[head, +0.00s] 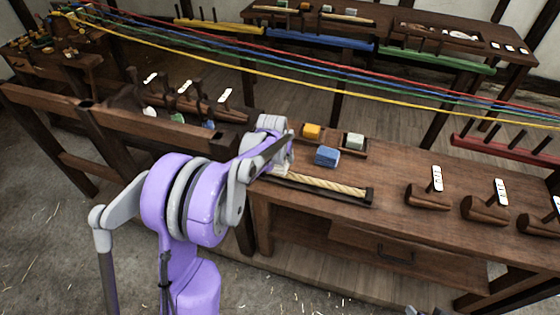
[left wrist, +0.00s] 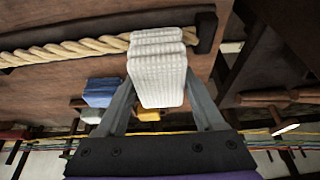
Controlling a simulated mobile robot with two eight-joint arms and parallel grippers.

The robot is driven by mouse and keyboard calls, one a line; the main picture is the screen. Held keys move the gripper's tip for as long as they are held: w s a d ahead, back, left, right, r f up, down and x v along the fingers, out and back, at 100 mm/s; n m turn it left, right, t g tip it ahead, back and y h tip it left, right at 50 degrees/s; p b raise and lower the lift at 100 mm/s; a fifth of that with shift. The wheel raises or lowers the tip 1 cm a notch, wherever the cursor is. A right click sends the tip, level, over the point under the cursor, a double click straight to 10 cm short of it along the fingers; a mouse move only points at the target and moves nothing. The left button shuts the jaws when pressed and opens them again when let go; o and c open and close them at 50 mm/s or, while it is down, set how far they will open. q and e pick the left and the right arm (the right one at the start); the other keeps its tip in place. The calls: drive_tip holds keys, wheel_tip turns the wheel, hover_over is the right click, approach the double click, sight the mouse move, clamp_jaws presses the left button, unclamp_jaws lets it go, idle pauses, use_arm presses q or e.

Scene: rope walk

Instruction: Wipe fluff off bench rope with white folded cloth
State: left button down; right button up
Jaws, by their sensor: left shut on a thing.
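My left gripper (head: 283,160) is over the left end of the bench rope, partly hidden behind my own arm in the head view. In the left wrist view the gripper (left wrist: 157,100) is shut on the white folded cloth (left wrist: 158,70). The cloth also shows as a small pale patch in the head view (head: 281,170). The bench rope (head: 330,184) is pale twisted cord in a dark holder with end blocks. In the left wrist view the cloth overlaps the rope (left wrist: 75,50) near one end block; I cannot tell whether they touch. I make out no fluff. My right gripper is out of view.
An orange block (head: 311,131), a blue block (head: 326,156) and a pale green block (head: 354,141) sit behind the rope on the bench (head: 390,165). Wooden pegged stands (head: 428,197) with white tags are at the right. Coloured lines (head: 330,80) stretch across behind.

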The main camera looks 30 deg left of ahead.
use_arm(q)
drive_tip(key=shift+w+d+r, duration=0.15)
drive_tip(key=shift+d+r, duration=0.05)
drive_tip(key=shift+r, duration=0.45)
drive_tip(key=shift+r+p, duration=0.3)
drive_tip(key=shift+r, duration=0.05)
drive_tip(key=shift+a+r+p, duration=0.1)
drive_tip(key=shift+r+p, duration=0.25)
drive_tip(key=shift+r, duration=0.4)
drive_tip(key=shift+r+p, duration=0.35)
drive_tip(key=shift+r, duration=0.65)
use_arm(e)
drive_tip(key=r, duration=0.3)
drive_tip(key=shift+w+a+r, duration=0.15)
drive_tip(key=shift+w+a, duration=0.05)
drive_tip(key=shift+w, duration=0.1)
use_arm(q)
drive_tip(key=shift+f, duration=0.15)
